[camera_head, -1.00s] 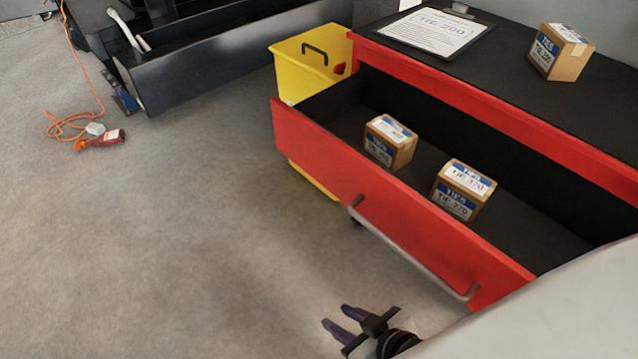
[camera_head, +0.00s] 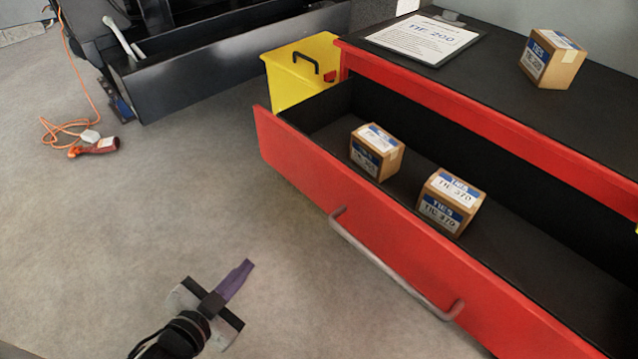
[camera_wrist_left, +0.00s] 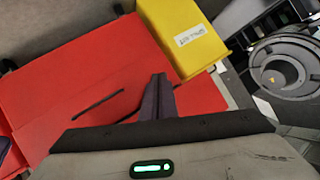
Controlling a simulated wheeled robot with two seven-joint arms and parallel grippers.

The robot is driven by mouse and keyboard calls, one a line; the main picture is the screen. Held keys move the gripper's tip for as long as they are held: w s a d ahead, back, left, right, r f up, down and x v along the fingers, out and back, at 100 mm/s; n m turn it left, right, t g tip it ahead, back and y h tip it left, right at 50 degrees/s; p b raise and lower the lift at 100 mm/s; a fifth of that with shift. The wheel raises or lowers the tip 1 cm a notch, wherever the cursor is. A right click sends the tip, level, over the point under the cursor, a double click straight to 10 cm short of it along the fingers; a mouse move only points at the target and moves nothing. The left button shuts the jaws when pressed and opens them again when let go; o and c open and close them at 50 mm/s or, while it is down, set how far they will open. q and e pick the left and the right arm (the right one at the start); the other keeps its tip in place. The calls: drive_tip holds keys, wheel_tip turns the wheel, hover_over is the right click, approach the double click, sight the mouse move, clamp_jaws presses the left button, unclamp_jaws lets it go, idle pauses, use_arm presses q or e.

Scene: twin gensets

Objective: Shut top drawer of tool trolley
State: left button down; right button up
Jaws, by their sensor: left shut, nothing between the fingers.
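The red tool trolley (camera_head: 480,107) has its top drawer (camera_head: 330,205) pulled well out, with a grey bar handle (camera_head: 390,268) along its red front. Two small tie boxes, one at the left (camera_head: 377,152) and one nearer the middle (camera_head: 450,203), sit inside the drawer. My left gripper (camera_head: 240,275) is shut and empty, low over the floor in front of the drawer front and apart from it. In the left wrist view its fingers (camera_wrist_left: 158,95) point towards a red surface with a dark bar. My right gripper is not in view.
A clipboard (camera_head: 425,38) and another tie box (camera_head: 552,60) are on the trolley's black top. A yellow bin (camera_head: 300,75) stands at its left end. An orange cable with a red plug (camera_head: 98,147) lies on the floor at left. Floor before the drawer is clear.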

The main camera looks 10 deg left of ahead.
use_arm(q)
drive_tip(key=w+a+r+m+t+h+b, duration=0.25)
drive_tip(key=w+r+m, duration=0.25)
drive_tip(key=r+m, duration=0.3)
drive_tip(key=m+h, duration=0.6)
drive_tip(key=m, duration=0.4)
approach(303, 172)
drive_tip(key=shift+g, duration=0.45)
drive_tip(key=x, duration=0.4)
drive_tip(key=b+x, duration=0.1)
drive_tip(key=x, duration=0.1)
drive_tip(key=shift+w+d+r, duration=0.1)
drive_tip(key=shift+w+r, duration=0.1)
drive_tip(key=shift+r, duration=0.2)
